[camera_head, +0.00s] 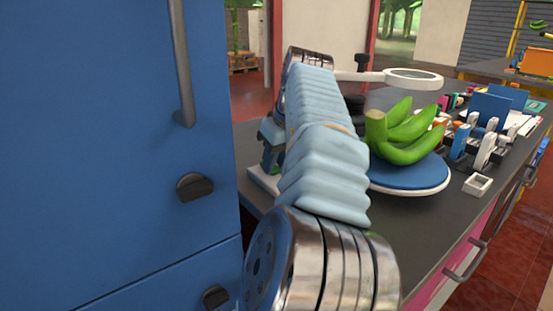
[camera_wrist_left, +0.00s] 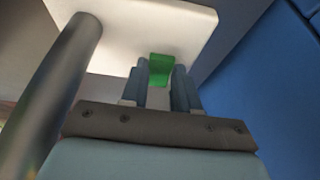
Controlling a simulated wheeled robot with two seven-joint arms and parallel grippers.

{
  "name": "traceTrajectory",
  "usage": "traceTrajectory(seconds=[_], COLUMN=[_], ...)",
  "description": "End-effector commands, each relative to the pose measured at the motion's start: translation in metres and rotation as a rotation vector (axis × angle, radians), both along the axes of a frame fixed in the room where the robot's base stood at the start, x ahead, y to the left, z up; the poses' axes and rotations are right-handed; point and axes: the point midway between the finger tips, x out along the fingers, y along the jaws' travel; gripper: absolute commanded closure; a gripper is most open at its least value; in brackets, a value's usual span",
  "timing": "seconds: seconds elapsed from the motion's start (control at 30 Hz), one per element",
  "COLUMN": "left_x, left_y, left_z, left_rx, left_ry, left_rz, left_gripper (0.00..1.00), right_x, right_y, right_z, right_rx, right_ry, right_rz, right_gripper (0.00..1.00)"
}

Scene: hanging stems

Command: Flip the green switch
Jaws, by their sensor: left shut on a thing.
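The green switch (camera_wrist_left: 161,66) sits on a white base plate (camera_wrist_left: 190,25) in the left wrist view. My left gripper (camera_wrist_left: 159,78) is at the switch, its two blue-grey fingers on either side of it and shut on it. In the head view the gripper (camera_head: 271,142) shows partly past my left arm, low over the white base (camera_head: 262,180). The switch is hidden there. My right gripper is in neither view.
A thick dark post (camera_wrist_left: 62,75) rises close beside the gripper. A round white magnifier (camera_head: 412,78) reaches over the dark worktop (camera_head: 425,218). Green bananas (camera_head: 405,135) lie on a blue round plate (camera_head: 410,177). A blue cabinet (camera_head: 110,130) stands close on the left.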

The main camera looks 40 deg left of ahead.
Motion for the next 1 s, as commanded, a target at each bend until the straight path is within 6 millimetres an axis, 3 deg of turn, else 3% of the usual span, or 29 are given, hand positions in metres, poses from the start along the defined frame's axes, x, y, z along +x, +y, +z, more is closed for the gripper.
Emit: traceTrajectory(seconds=[0.3,0.63,0.67,0.8,1.0], left_x=[0.0029,0.0026,0.0026,0.0025,0.0024], left_y=[0.0085,0.0078,0.0078,0.0079,0.0080], left_z=[0.0032,0.0043,0.0043,0.0044,0.0044], left_rx=[-0.223,-0.247,-0.246,-0.246,-0.245], left_ry=[0.062,0.070,0.070,0.071,0.070], left_rz=[0.000,-0.002,-0.002,-0.001,0.000], left_gripper=[1.00,1.00,0.69,0.47,0.45], right_x=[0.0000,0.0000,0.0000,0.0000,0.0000], right_y=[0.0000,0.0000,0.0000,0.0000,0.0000], right_z=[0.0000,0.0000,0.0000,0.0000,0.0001], right_rx=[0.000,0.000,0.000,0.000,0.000], right_ry=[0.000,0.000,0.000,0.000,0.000], right_rz=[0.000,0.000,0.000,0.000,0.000], right_gripper=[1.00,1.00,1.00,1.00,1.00])
